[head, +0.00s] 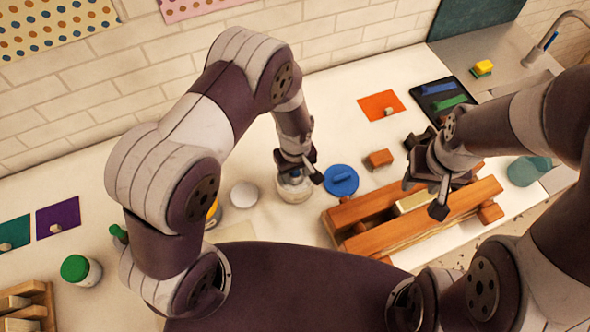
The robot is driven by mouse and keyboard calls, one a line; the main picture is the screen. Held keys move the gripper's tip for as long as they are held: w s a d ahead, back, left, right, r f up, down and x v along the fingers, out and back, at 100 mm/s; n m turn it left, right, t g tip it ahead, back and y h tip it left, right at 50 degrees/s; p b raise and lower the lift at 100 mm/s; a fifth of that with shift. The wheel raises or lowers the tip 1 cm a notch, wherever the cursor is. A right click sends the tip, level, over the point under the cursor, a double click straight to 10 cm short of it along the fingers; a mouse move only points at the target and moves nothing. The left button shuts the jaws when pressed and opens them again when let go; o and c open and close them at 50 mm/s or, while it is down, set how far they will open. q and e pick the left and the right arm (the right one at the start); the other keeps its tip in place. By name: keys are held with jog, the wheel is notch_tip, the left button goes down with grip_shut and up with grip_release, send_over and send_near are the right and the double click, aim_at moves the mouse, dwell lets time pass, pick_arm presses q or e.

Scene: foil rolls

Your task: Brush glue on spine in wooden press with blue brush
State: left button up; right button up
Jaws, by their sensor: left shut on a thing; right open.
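The wooden press (370,208) lies on the counter at right of centre, with a cream book spine (416,201) between its bars. My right gripper (440,195) is open above the press and hides part of it. My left gripper (300,168) is shut on a glass jar (293,190) with pale contents and stands over it. A blue round lid (341,180) with a raised handle lies right of the jar. A blue-handled brush (438,88) lies on a black tray (424,99) at the back, beside a green-handled one (448,103). Their bristles are not clear.
A wooden block (379,159) and an orange card (381,105) lie behind the press. A white disc (244,195) is left of the jar. A green-lidded jar (80,270) stands far left. A sink area with a sponge (482,69) is at back right.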

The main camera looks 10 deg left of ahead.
pick_arm(q)
notch_tip(320, 180, up, 7)
jog(key=p, duration=0.6)
dwell(0.4)
jog(key=shift+f, duration=0.1)
